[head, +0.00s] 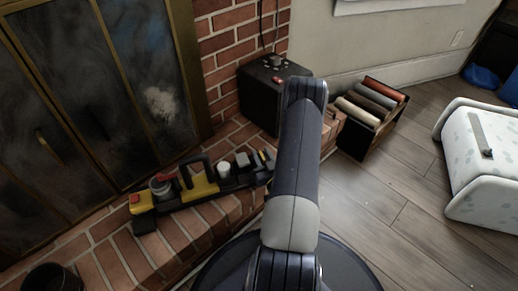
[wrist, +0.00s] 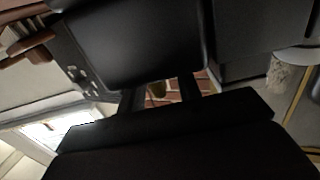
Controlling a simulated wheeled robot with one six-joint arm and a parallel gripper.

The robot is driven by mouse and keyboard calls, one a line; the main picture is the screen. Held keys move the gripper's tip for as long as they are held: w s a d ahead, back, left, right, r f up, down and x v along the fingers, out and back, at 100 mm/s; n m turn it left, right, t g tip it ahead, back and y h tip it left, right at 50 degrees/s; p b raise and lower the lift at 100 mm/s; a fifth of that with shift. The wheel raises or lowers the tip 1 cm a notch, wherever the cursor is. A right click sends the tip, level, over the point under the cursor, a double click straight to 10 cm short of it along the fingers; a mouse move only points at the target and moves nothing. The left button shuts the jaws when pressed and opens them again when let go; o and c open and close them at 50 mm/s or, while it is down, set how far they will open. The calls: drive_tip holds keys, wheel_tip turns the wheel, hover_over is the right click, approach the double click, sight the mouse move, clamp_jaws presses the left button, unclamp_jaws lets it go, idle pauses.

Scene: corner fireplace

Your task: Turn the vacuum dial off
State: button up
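A black box (head: 262,98) stands against the brick wall at the end of the hearth. Its top carries small knobs (head: 275,62) and a red part (head: 277,80); I cannot tell which is the vacuum dial or how it is set. In the wrist view, a large dark boxy shape (wrist: 135,45) fills the upper middle, with small light controls (wrist: 84,76) beside it. My gripper (wrist: 158,91) shows there with two dark fingers apart and brick visible between them. I see nothing held. In the head view my arm hides the gripper.
A yellow and black tool set (head: 200,188) lies on the brick hearth (head: 115,250). A dark crate of rolls (head: 352,139) stands right of my arm. A white patterned padded piece (head: 475,170) is at far right. Wooden floor (head: 400,190) between them is clear.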

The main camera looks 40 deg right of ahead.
drive_tip(key=shift+c, duration=0.4)
clamp_jaws()
drive_tip(key=shift+y, duration=0.3)
drive_tip(key=n+y, duration=0.2)
drive_tip(key=y, duration=0.1)
drive_tip(key=n+y, duration=0.2)
drive_tip(key=y, duration=0.1)
drive_tip(key=shift+d+t, duration=0.15)
drive_tip(key=shift+t, duration=0.25)
drive_tip(key=n+g+y, duration=0.1)
drive_tip(key=n+y, duration=0.1)
drive_tip(key=y, duration=0.1)
drive_tip(key=n+g+y, duration=0.1)
drive_tip(key=n+y, duration=0.2)
drive_tip(key=y, duration=0.1)
drive_tip(key=n+g+y, duration=0.4)
drive_tip(key=y, duration=0.1)
drive_tip(key=shift+w+n+y, duration=0.1)
drive_tip(key=shift+n+y, duration=0.2)
drive_tip(key=shift+y, duration=0.1)
drive_tip(key=shift+n+g+y, duration=0.85)
drive_tip(key=shift+n+g, duration=0.25)
drive_tip(key=shift+g, duration=0.5)
drive_tip(key=shift+n+g+y, duration=0.85)
drive_tip(key=shift+n+g, duration=0.25)
drive_tip(key=shift+g, duration=0.5)
